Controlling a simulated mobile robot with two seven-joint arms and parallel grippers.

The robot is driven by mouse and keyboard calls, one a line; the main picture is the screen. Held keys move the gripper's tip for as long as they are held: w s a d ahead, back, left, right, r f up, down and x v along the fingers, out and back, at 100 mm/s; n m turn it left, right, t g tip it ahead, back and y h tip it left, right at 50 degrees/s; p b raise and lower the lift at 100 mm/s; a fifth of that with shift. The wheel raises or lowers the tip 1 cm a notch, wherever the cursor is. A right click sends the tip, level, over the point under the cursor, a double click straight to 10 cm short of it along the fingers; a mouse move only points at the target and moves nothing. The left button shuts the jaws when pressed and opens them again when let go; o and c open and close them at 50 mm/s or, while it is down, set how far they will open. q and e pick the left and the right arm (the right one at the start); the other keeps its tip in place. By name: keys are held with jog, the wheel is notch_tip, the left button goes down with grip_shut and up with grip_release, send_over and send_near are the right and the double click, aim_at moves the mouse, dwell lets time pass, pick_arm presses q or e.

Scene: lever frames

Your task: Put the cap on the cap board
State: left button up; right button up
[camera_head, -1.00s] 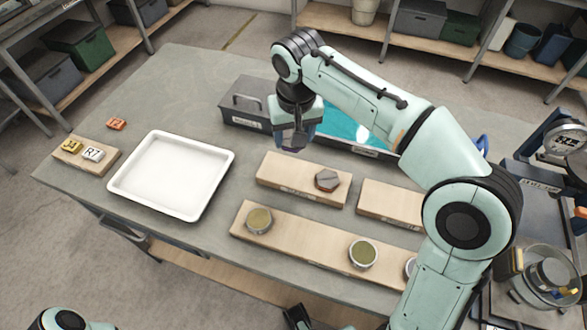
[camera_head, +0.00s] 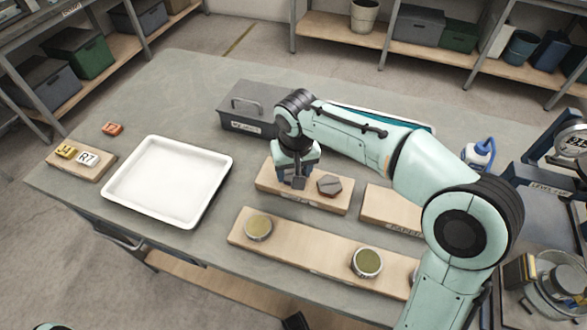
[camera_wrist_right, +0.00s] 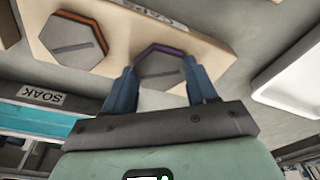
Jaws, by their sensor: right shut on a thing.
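The wooden cap board (camera_head: 312,197), marked CAPS in the wrist view (camera_wrist_right: 215,45), lies on the grey table. My right gripper (camera_head: 292,183) is low over its left part. In the wrist view the gripper (camera_wrist_right: 157,74) is shut on a grey hexagonal cap with a purple edge (camera_wrist_right: 160,65). This cap is flat over the board; I cannot tell whether it touches it. A second grey cap with an orange edge (camera_head: 329,185) lies on the board beside it and also shows in the wrist view (camera_wrist_right: 75,40). My left gripper is not in view.
A long board with round jars (camera_head: 310,252) lies in front. Another board (camera_head: 392,208) is to the right. A white tray (camera_head: 168,180) is at the left. A grey toolbox (camera_head: 245,108) and a teal soak basin (camera_head: 415,125) stand behind. A scale (camera_head: 570,150) is at far right.

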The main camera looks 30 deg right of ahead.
jog(key=shift+f, duration=0.1)
jog(key=o, duration=1.4)
jog(key=shift+r, duration=0.25)
jog(key=r+p, duration=0.1)
jog(key=r, duration=0.3)
jog(key=s+r, duration=0.1)
jog(key=r, duration=0.2)
jog(key=r+p, duration=0.1)
jog(key=r, duration=0.3)
jog(key=shift+s+a+r+p, duration=0.25)
jog(key=shift+s+r+p, duration=0.1)
